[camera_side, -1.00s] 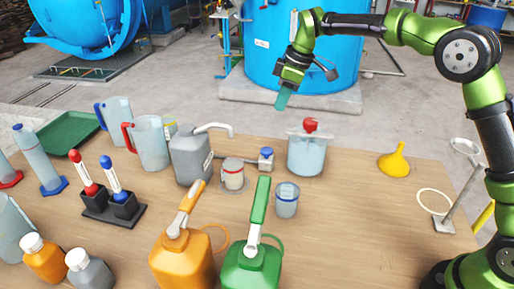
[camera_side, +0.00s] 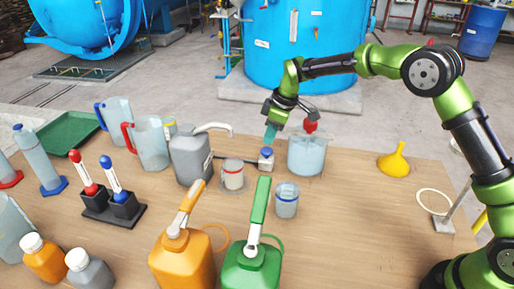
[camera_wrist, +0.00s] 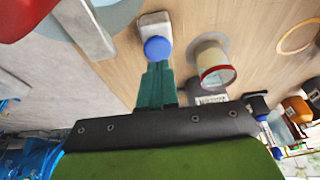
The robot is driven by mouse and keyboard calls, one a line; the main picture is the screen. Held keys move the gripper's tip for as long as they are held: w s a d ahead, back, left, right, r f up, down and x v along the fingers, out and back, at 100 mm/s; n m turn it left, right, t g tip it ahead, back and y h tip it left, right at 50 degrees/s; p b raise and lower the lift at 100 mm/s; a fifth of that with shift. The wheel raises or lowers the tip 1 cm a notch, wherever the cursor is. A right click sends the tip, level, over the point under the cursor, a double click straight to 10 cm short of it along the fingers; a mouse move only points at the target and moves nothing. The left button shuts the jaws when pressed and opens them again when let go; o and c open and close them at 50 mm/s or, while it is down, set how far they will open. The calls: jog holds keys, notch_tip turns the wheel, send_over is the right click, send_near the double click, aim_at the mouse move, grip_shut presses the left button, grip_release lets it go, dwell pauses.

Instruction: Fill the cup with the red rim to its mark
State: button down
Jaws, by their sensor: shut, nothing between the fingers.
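The cup with the red rim (camera_side: 233,176) stands upright on a small round base, below the spout of a grey jug (camera_side: 190,158). The cup also shows in the wrist view (camera_wrist: 217,76), right of my fingers. Its fill level and mark cannot be made out. A small pale box with a blue button (camera_side: 266,154) sits right of the cup, and the button shows in the wrist view (camera_wrist: 158,47) just beyond my fingertips. My gripper (camera_side: 269,141) is shut and empty, its teal fingers pointing down close above the button. I cannot tell whether they touch.
A clear tub with a red knob (camera_side: 306,158) stands just right of my gripper. A blue-rimmed cup (camera_side: 287,200) and the orange (camera_side: 182,262) and green (camera_side: 250,268) jugs are in front. A yellow funnel (camera_side: 394,163) lies right, with bare table around it.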

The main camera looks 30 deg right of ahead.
aim_at(270, 151)
jog(key=shift+f, duration=1.2)
jog(key=shift+s+f, duration=0.1)
jog(key=shift+f, duration=1.3)
dwell(0.6)
jog(key=r, duration=0.5)
jog(key=shift+w+r, duration=0.3)
jog(key=v, duration=1)
